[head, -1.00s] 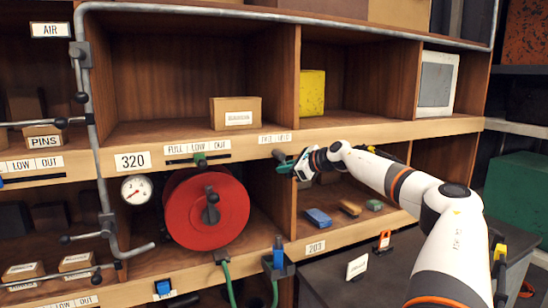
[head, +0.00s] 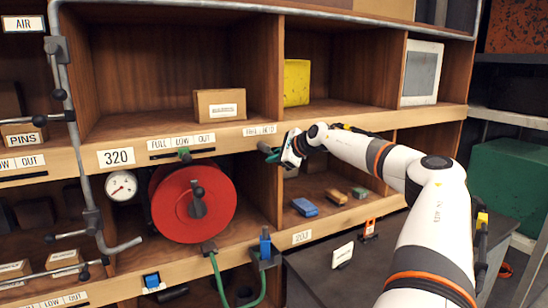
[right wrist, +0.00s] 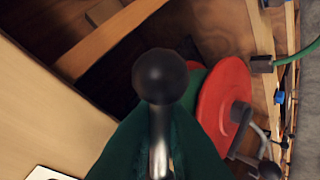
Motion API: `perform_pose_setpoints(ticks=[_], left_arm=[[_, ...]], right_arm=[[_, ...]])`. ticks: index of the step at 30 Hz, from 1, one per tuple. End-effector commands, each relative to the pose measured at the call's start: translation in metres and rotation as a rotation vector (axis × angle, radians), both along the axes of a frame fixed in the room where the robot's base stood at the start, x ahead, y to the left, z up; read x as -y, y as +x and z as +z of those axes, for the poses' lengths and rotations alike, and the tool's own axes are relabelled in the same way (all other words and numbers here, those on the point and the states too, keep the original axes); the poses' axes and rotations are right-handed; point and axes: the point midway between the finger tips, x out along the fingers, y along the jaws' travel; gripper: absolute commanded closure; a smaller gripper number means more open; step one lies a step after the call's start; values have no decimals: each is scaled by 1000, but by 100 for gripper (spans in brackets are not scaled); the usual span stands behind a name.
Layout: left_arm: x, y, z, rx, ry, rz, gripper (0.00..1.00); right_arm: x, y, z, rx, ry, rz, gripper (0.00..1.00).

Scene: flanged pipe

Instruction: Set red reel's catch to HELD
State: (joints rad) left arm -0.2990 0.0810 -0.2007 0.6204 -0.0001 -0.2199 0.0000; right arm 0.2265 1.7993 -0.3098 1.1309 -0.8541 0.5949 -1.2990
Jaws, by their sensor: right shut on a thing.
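The red reel (head: 193,203) sits in a shelf bay under the 320 plate and shows again at the right in the right wrist view (right wrist: 221,105). Its catch is a metal lever (right wrist: 159,140) with a black ball knob (right wrist: 160,76). A small label strip (head: 260,130), apparently FREE and HELD, is on the shelf edge above it. My right gripper (head: 274,154) is at the catch, right of the reel. Its dark green fingers are shut around the lever just below the knob. Which marking the lever points at cannot be told. My left gripper is not in view.
A pressure gauge (head: 122,186) is left of the reel. A slider (head: 184,154) sits under the FULL, LOW, OUT strip. A cardboard box (head: 220,104) stands on the shelf above. A blue block (head: 304,207) and other small blocks lie in the bay below my right arm.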

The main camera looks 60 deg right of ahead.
Motion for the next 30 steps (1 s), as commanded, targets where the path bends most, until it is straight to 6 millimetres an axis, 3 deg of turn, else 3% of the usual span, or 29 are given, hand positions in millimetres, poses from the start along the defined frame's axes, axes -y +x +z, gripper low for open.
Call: perform_pose_setpoints(ticks=[5,6,9,20,26,30], left_arm=[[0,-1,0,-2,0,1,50],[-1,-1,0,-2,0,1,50],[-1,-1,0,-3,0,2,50],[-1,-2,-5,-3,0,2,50],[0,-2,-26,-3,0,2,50],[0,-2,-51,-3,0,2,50]], right_arm=[[2,-1,4,4,-10,-4,100],[2,-1,4,4,-10,-4,83],[2,-1,3,3,-8,-3,69],[0,-3,1,1,-5,0,69],[-3,-19,7,4,-6,-3,69],[-7,-44,18,6,-9,-4,69]])
